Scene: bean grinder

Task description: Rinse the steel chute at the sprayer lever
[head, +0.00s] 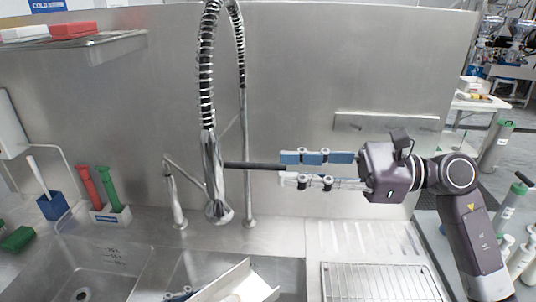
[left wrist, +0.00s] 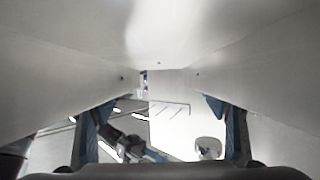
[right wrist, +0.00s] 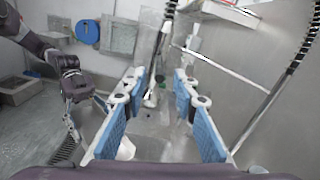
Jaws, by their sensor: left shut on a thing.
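The steel chute (head: 222,283) shows at the bottom of the head view, tilted over the right sink basin and below the sprayer. Its pale walls (left wrist: 160,40) fill much of the left wrist view. My left gripper (head: 180,295) is shut on the chute; only a bit of its fingers shows in the head view. The sprayer head (head: 212,180) hangs from a spring hose. Its black lever (head: 252,165) sticks out to the right. My right gripper (head: 282,169) is open, its blue-padded fingers above and below the lever's end. Contact with the lever cannot be told.
A swing tap (head: 175,200) stands left of the sprayer. Green and red brushes (head: 110,190) in a holder and a blue brush pot (head: 52,206) stand at left. A wire rack (head: 375,282) lies on the drainboard at right. A steel back panel (head: 330,60) rises behind.

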